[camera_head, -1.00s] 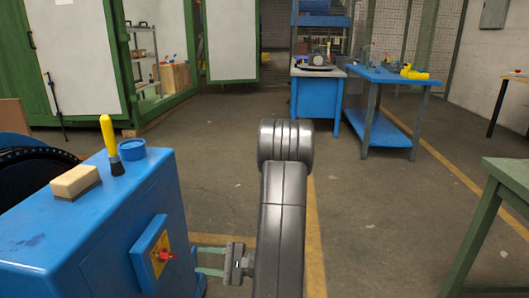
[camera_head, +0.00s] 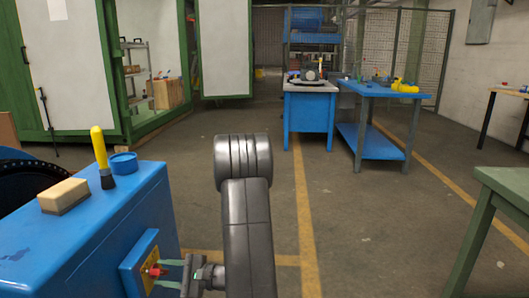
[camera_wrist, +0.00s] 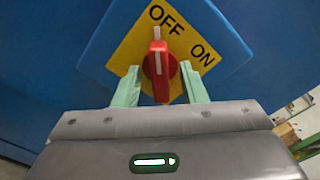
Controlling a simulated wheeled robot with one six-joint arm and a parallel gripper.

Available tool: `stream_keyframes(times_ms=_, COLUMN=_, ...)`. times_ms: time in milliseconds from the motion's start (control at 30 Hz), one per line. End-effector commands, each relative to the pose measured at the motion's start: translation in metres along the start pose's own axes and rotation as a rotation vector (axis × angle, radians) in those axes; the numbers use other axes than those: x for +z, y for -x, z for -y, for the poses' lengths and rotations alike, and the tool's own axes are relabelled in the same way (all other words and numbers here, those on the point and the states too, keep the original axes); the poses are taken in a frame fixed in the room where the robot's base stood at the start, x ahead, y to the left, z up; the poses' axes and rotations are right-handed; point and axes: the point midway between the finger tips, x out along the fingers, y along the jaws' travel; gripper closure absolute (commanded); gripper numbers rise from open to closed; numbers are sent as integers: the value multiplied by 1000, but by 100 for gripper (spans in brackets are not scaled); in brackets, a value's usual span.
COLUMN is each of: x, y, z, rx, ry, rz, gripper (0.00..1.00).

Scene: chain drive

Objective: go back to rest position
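A red rotary knob (camera_wrist: 160,68) sits on a yellow plate (camera_wrist: 185,35) marked OFF and ON, on the side of the blue machine (camera_head: 95,225). In the wrist view the knob's white line points up toward OFF. The knob also shows in the head view (camera_head: 156,270). My gripper (camera_wrist: 160,86) is open, with one green finger on each side of the knob. I cannot tell whether the fingers touch it. In the head view my gripper (camera_head: 168,272) is low, beside the switch box, and my dark arm reaches in from below.
A yellow-handled brush (camera_head: 99,150), a blue round lid (camera_head: 123,163) and a wood-topped block (camera_head: 64,196) are on the machine's top. A green table (camera_head: 505,182) stands at right. Blue workbenches (camera_head: 310,118) stand farther back. The floor between is clear.

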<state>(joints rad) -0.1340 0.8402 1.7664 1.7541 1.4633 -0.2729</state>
Motion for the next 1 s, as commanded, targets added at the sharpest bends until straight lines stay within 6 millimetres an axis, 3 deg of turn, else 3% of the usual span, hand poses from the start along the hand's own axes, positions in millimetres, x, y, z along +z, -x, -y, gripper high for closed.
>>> stream_keyframes(times_ms=267, x=0, y=14, z=1, rx=-1, ry=1, rz=-3, gripper=62)
stream_keyframes(times_ms=1000, x=0, y=134, z=1, rx=-3, ry=2, rz=-2, gripper=62)
